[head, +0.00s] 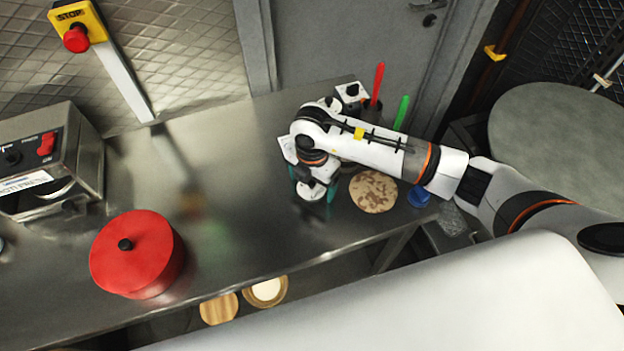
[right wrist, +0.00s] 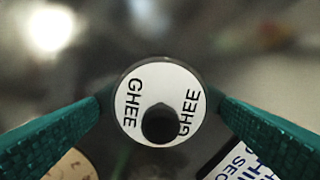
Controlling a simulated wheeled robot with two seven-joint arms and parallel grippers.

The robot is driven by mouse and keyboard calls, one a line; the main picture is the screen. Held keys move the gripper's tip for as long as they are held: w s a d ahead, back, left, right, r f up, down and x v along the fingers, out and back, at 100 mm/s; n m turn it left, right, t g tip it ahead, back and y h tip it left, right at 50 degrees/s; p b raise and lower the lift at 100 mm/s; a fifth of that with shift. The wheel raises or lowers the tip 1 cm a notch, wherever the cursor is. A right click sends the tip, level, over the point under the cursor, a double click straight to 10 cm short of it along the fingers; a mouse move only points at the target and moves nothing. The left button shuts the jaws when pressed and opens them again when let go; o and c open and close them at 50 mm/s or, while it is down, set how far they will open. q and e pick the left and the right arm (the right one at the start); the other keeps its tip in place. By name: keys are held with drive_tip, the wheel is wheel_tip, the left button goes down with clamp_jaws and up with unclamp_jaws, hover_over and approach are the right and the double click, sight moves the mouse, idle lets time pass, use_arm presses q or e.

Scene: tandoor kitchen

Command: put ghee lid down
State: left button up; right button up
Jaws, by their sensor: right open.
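The ghee lid (right wrist: 140,85) is a round white disc marked GHEE twice, with a black knob, centred between my right fingers in the right wrist view. In the head view a small part of the white lid (head: 311,191) shows under my right gripper (head: 314,188). My right gripper, with teal fingers, is open and reaches down over the steel counter (head: 240,215), its fingers either side of the lid. Its fingertips (right wrist: 160,97) look clear of the lid's rim. I cannot tell what the lid rests on. My left gripper is out of view.
A brown-flecked flatbread (head: 373,191) lies right of the gripper, with a blue round item (head: 418,196) beyond it. Red (head: 377,84) and green (head: 402,112) handles stand behind my arm. A red lidded pot (head: 137,255) stands left; the counter between is clear.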

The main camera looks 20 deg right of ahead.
drive_tip(key=shift+r, duration=0.3)
wheel_tip(320, 180, up, 12)
drive_tip(key=b, duration=0.3)
drive_tip(key=shift+f, duration=0.15)
